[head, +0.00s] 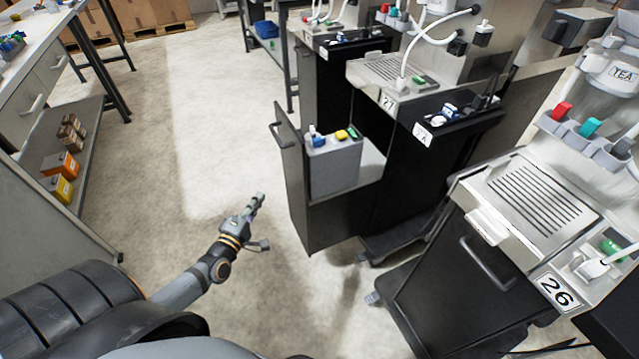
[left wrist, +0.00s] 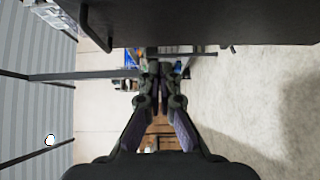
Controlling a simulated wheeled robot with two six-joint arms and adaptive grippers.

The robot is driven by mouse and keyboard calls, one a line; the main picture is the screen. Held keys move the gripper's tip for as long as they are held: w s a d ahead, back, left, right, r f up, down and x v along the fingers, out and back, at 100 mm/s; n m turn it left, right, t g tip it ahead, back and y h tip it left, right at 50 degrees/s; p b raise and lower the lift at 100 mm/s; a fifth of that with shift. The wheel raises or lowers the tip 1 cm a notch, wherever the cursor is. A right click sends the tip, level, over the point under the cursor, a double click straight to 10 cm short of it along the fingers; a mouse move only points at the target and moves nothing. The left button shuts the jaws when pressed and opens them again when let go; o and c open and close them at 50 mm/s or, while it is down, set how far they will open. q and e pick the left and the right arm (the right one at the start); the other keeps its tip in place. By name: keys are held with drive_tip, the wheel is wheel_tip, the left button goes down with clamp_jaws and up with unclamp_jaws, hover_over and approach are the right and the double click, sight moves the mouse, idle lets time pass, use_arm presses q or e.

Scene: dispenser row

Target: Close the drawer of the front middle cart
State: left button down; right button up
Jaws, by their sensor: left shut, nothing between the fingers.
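The cart marked 27 (head: 388,100) stands in the middle of the row, and its dark drawer (head: 300,190) is pulled out to the left. The drawer front has a bar handle (head: 276,134) near its top. A grey bin (head: 335,168) with small coloured items sits in the drawer. My left gripper (head: 260,198) is shut and empty, to the left of the drawer front and apart from it. In the left wrist view the shut fingers (left wrist: 158,76) point along a dark panel (left wrist: 215,22) with a handle (left wrist: 92,32), apparently the drawer front. My right gripper is not in view.
The cart marked 26 (head: 470,260) stands nearer at the right, its front closed. Another dark cart (head: 335,75) is behind cart 27. A bench with a lower shelf (head: 85,150) is at the left. The floor (head: 215,120) between is clear.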

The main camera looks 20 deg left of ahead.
use_arm(q)
drive_tip(key=b, duration=0.3)
approach(292, 164)
drive_tip(key=w+a, duration=0.3)
drive_tip(key=shift+w+d+f, duration=0.1)
drive_tip(key=shift+w+d, duration=0.25)
drive_tip(key=shift+w, duration=0.25)
drive_tip(key=shift+w+d, duration=0.35)
drive_tip(key=shift+w, duration=0.3)
drive_tip(key=shift+w+d, duration=0.3)
drive_tip(key=shift+w, duration=0.05)
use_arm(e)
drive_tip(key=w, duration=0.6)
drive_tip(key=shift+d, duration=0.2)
use_arm(q)
drive_tip(key=shift+d, duration=0.1)
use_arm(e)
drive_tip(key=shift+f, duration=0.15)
